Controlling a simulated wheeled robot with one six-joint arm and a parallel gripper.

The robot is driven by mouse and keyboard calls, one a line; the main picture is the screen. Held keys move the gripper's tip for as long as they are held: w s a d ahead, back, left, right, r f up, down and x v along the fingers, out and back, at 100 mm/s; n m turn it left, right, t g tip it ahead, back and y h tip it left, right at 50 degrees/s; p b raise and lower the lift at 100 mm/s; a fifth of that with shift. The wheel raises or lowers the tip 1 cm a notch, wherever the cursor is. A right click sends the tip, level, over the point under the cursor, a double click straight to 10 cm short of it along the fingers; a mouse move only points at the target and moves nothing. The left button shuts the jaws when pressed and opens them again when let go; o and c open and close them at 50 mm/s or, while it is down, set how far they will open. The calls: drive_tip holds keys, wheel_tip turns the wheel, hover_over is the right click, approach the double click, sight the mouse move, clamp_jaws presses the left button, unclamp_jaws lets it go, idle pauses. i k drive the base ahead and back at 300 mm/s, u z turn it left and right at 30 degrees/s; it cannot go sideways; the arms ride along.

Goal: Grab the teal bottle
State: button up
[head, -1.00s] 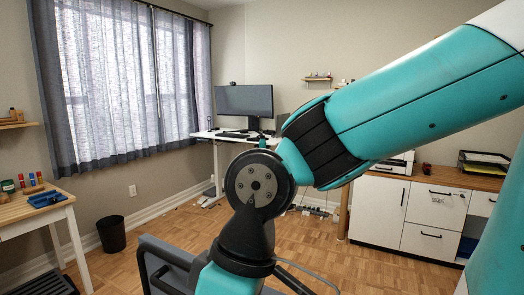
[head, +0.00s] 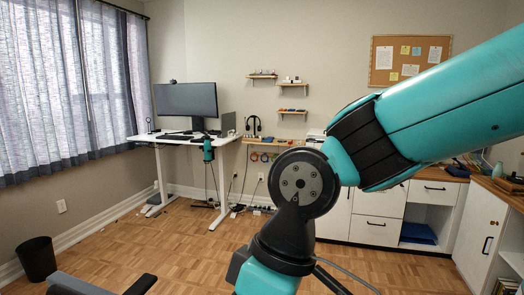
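A small teal object with a dark top (head: 208,150), possibly the teal bottle, shows in the head view at the front edge of the white standing desk (head: 170,139). It looks upright, and its lower end appears below the desktop edge. It is too small to tell its exact shape or what it rests on. My teal arm crosses the right and lower middle of the view, well in front of the desk. My gripper is out of the frame, so its state does not show.
A monitor (head: 186,99), keyboard and headphone stand (head: 253,126) are near the desk. A chair (head: 90,284) is at the lower left, beside a black bin (head: 37,259). White cabinets (head: 378,215) line the right. Wood floor (head: 165,240) is open before the desk.

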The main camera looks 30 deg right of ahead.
sight(207, 143)
drive_tip(key=z, duration=1.75)
drive_tip(key=i, duration=3.75)
drive_tip(key=u, duration=2.35)
drive_tip(key=i, duration=3.3)
drive_tip(key=z, duration=0.45)
